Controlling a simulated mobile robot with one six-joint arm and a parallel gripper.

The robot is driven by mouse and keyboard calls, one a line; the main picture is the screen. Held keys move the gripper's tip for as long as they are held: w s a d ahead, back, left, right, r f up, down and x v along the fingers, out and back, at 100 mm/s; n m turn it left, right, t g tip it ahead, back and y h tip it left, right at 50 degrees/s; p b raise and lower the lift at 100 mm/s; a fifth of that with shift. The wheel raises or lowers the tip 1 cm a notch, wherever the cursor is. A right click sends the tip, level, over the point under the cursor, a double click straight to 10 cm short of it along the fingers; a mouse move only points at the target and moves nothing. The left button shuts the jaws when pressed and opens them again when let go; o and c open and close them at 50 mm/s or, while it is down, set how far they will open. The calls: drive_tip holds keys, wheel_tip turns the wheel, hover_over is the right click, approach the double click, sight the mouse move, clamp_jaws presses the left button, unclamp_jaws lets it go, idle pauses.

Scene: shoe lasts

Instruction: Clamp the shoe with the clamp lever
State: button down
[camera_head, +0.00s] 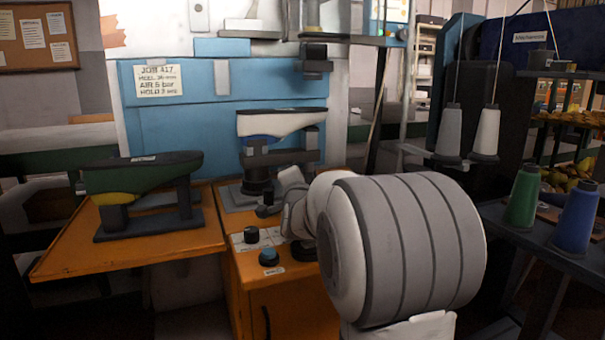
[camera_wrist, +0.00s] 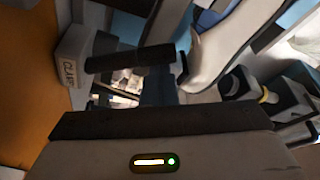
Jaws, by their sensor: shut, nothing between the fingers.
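The white shoe (camera_head: 278,123) sits on a dark last stand (camera_head: 258,182) in front of the blue machine. Its pale side (camera_wrist: 222,45) also shows at the upper right of the wrist view. A black bar (camera_wrist: 130,60), apparently the clamp lever's handle, lies beside a pale block marked CLAMP (camera_wrist: 72,68) in the wrist view. My gripper (camera_wrist: 160,122) is shut and empty, with its dark front edge just below the bar in that picture. The fingertips are not clearly seen, and I cannot tell whether they touch the bar. My arm hides part of the station in the head view.
A second, dark green shoe (camera_head: 142,176) stands on an orange side table (camera_head: 130,248) at the left. Black and blue knobs (camera_head: 269,257) stick up from the orange cabinet (camera_head: 285,300). Thread cones (camera_head: 523,196) stand at the right.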

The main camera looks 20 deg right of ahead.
drive_tip(key=shift+d, duration=0.1)
drive_tip(key=s, duration=0.9)
drive_tip(key=shift+s+r, duration=0.15)
drive_tip(key=shift+s, duration=0.1)
idle(0.4)
